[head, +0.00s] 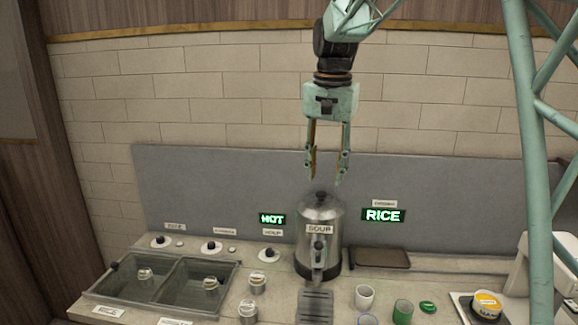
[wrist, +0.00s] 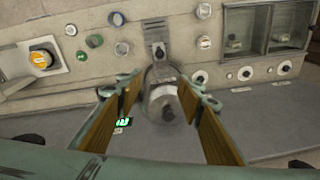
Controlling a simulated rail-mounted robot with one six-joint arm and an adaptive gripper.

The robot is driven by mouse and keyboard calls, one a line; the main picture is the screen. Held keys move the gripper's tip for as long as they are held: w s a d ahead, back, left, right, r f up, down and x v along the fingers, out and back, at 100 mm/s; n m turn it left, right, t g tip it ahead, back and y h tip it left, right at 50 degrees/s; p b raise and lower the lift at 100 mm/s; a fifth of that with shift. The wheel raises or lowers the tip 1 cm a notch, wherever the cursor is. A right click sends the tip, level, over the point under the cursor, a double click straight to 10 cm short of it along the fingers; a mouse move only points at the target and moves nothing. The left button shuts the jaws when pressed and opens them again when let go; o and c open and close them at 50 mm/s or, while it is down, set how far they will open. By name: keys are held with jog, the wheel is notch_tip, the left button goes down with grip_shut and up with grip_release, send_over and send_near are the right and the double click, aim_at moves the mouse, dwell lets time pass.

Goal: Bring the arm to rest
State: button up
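My gripper (head: 326,178) hangs with its fingers pointing down above the steel soup urn (head: 320,238), apart from its lid. The two fingers are spread and nothing is between them. In the wrist view my gripper (wrist: 165,90) shows two wood-coloured finger pads set wide apart, with the urn (wrist: 162,100) below and between them. The arm comes down from the top of the head view.
Left are two sunken wells (head: 165,282) with jars in them. Several jars and cups stand at the counter front, including a green cup (head: 402,312). A dark tray (head: 380,258) lies right of the urn. A scale with a yellow-lidded tub (head: 487,300) stands at far right.

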jog(key=s+d+r+n, duration=0.1)
jog(key=s+d, duration=0.2)
jog(key=s, duration=0.5)
jog(key=s+d+r+t+b, duration=0.1)
jog(key=s+d, duration=0.1)
jog(key=s, duration=0.7)
jog(key=s+d+r+n, duration=0.1)
jog(key=s+d+r, duration=0.15)
jog(key=s, duration=0.55)
jog(key=s+d+f+n, duration=0.1)
jog(key=s+f, duration=0.2)
jog(key=s, duration=0.5)
jog(key=s+d+f+t+b, duration=0.1)
jog(key=s+f, duration=0.2)
jog(key=s, duration=0.5)
jog(key=s+d+f+n, duration=0.1)
jog(key=s+f, duration=0.3)
jog(key=s, duration=0.4)
jog(key=shift+d+n+b, duration=0.3)
jog(key=shift+d, duration=0.05)
